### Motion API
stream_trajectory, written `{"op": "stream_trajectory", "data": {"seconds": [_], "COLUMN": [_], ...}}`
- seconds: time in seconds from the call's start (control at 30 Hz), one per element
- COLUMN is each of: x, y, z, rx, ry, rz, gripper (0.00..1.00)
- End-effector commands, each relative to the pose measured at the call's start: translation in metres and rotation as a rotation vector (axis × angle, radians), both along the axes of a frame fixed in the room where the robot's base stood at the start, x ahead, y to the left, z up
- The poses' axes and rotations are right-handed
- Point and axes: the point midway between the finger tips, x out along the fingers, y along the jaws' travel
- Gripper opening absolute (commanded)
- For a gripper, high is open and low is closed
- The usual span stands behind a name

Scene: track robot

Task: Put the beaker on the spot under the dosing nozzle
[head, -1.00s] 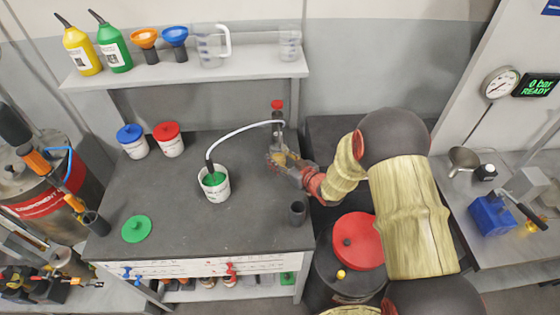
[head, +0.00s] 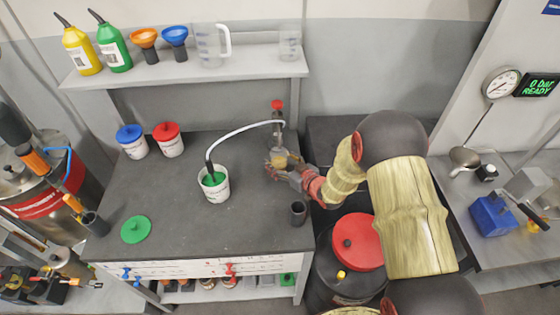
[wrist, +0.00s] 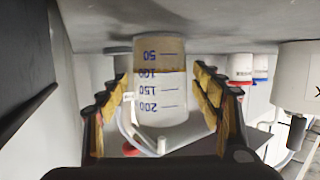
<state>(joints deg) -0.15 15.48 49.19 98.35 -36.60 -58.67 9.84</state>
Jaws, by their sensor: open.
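The beaker (head: 279,160) holds some amber liquid and stands upright on the dark bench below the dosing nozzle (head: 278,113), which has a red top. In the wrist view, which looks upside down, the beaker (wrist: 160,95) shows blue volume marks, and its base meets the bench surface. My gripper (head: 276,169) is open at bench height, with a finger on each side of the beaker. In the wrist view my gripper (wrist: 164,76) shows a clear gap on the beaker's right and a narrow one on its left. The spot under the beaker is hidden.
A white bucket with green contents (head: 214,183) stands to the left, with a pale hose arching from it to the nozzle. A dark cup (head: 298,212) stands near the bench's right edge. A green lid (head: 136,229) lies front left. A shelf (head: 190,72) runs behind.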

Motion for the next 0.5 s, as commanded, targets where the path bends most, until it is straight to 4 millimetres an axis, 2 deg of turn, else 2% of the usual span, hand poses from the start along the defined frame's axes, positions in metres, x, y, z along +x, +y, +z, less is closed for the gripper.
{"op": "stream_trajectory", "data": {"seconds": [0.27,0.5], "x": [-0.005,-0.041], "y": [-0.004,-0.027], "z": [0.005,0.02], "rx": [0.0,0.0], "ry": [0.0,0.0], "rz": [-0.002,-0.003], "gripper": [0.65,0.65]}}
